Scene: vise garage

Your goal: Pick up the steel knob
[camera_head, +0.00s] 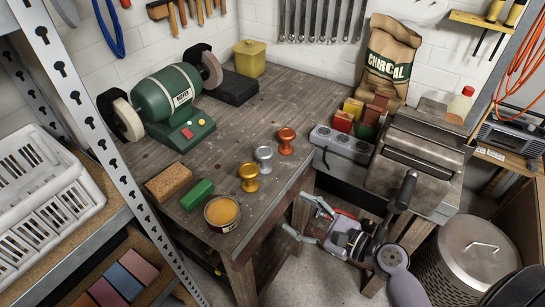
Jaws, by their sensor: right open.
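The steel knob (264,159) stands upright on the wooden workbench (262,120) near its right edge. It is the silver one in a slanting row, with a gold knob (249,178) in front to its left and a copper knob (286,141) behind to its right. My right gripper (296,213) is open and empty. In the picture it is below and to the right of the steel knob, beside the bench's right edge, apart from the knobs. My left gripper is not in view.
A round tin (222,213), a green block (197,195) and a cork-like block (168,182) lie at the bench front. A bench grinder (170,100) stands behind. A grill (420,150) is right of the bench. Bare wood lies left of the knobs.

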